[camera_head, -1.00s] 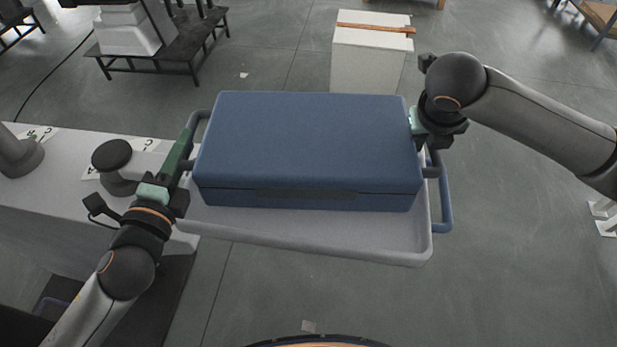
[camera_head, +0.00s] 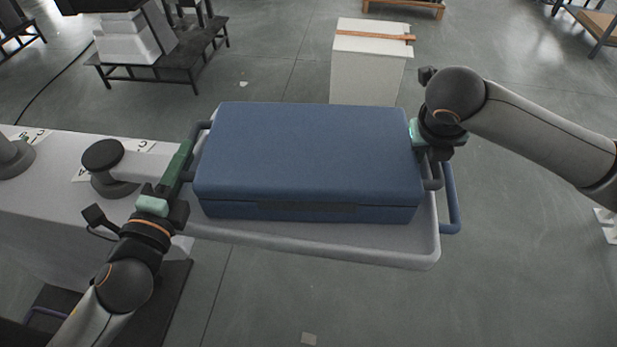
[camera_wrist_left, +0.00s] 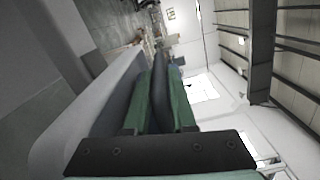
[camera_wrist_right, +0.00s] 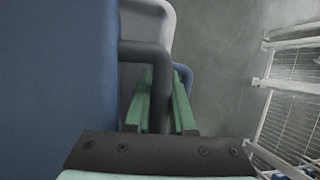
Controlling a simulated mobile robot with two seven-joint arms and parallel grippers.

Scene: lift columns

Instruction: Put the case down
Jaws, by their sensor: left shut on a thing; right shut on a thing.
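The blue case (camera_head: 310,155) is level and closed, over the light grey tray of a trolley (camera_head: 340,255). I cannot tell whether its underside touches the tray. My left gripper (camera_head: 180,163) is shut on the case's left handle (camera_head: 199,130); the handle shows between its green fingers in the left wrist view (camera_wrist_left: 162,95). My right gripper (camera_head: 426,155) is shut on the right handle (camera_head: 434,176). In the right wrist view, that dark handle (camera_wrist_right: 145,55) runs from the case side (camera_wrist_right: 55,90) in between the green fingers.
The trolley's blue push handle (camera_head: 452,200) sticks out on the right. A grey table (camera_head: 50,215) with a dark round-topped object (camera_head: 103,155) stands close on the left. A white box (camera_head: 372,65) stands behind. The floor in front and right is clear.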

